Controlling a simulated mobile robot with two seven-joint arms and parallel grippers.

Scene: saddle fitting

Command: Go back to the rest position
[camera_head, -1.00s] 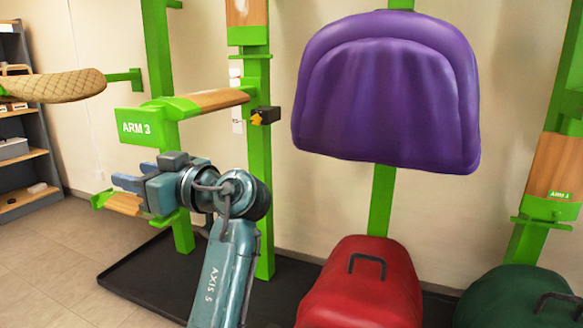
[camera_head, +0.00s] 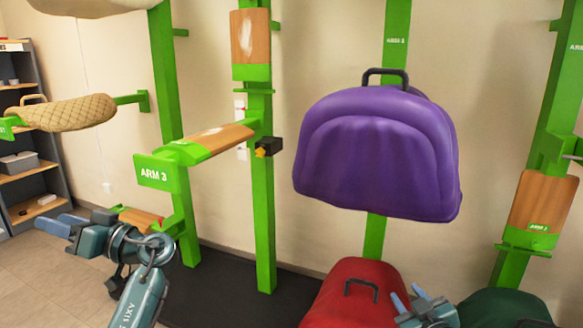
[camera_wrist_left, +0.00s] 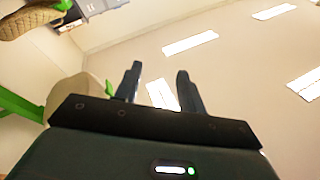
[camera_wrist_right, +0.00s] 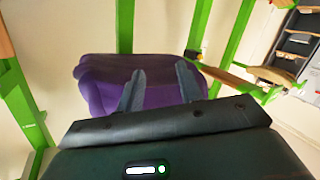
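My left gripper (camera_head: 58,224) is at the lower left of the head view, fingers pointing left, open and empty. In the left wrist view its two fingers (camera_wrist_left: 156,85) stand apart with only ceiling and wall beyond. My right gripper (camera_head: 408,300) is at the bottom edge of the head view, in front of the red and green saddles. In the right wrist view its fingers (camera_wrist_right: 160,88) are apart, with nothing between them; the purple saddle (camera_wrist_right: 155,82) shows beyond. That purple saddle (camera_head: 378,150), with a black handle, hangs on the rack at centre right.
A red saddle (camera_head: 350,300) and a dark green saddle (camera_head: 505,308) sit low on the rack. The ARM 3 rack arm (camera_head: 205,145) is bare. A tan quilted saddle (camera_head: 65,114) is at left. Green posts (camera_head: 262,190) stand on a black base; floor is clear at lower left.

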